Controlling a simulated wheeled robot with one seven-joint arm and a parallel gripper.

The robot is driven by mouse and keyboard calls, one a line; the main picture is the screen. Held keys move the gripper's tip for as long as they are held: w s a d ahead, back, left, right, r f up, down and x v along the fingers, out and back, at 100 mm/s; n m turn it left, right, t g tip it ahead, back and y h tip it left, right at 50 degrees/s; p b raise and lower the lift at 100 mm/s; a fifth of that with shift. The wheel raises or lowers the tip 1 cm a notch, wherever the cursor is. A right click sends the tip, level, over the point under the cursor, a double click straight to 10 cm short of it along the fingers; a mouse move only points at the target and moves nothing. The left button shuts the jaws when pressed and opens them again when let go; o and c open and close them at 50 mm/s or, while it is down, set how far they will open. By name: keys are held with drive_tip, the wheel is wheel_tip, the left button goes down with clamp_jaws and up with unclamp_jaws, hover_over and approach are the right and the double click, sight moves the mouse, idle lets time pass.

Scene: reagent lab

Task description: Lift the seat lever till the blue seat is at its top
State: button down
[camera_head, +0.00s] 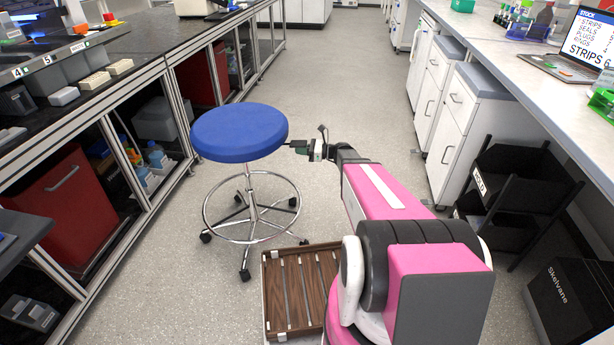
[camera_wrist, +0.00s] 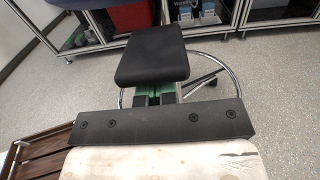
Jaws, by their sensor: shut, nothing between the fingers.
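The blue seat (camera_head: 239,131) is the round top of a stool with a chrome post in the head view. My gripper (camera_head: 294,145) is beside the seat's right edge, at about the height of its rim. A flat black pad (camera_wrist: 152,54), which looks like the end of the seat lever, lies over my fingers in the wrist view and hides their tips. The green and black fingers (camera_wrist: 155,93) show below it, close together, with nothing seen between them. I cannot tell whether they touch the pad.
The stool's chrome foot ring (camera_head: 251,236) and castered base stand on the grey floor. A slatted wooden tray (camera_head: 300,289) lies in front of it. Benches line both sides; a red cabinet (camera_head: 62,212) is under the left one. A black rack (camera_head: 512,190) stands at the right. The aisle beyond is clear.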

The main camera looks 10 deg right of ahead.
drive_tip(key=shift+f, duration=2.5)
drive_tip(key=v, duration=1)
drive_tip(key=s+a+n+g+h, duration=0.5)
drive_tip(key=s+a+n+h, duration=0.2)
drive_tip(key=s+n, duration=0.3)
drive_tip(key=s+d+r+n+h, duration=0.3)
drive_tip(key=s+r+n+h, duration=0.1)
drive_tip(key=s+n+h, duration=0.6)
drive_tip(key=shift+n, duration=0.6)
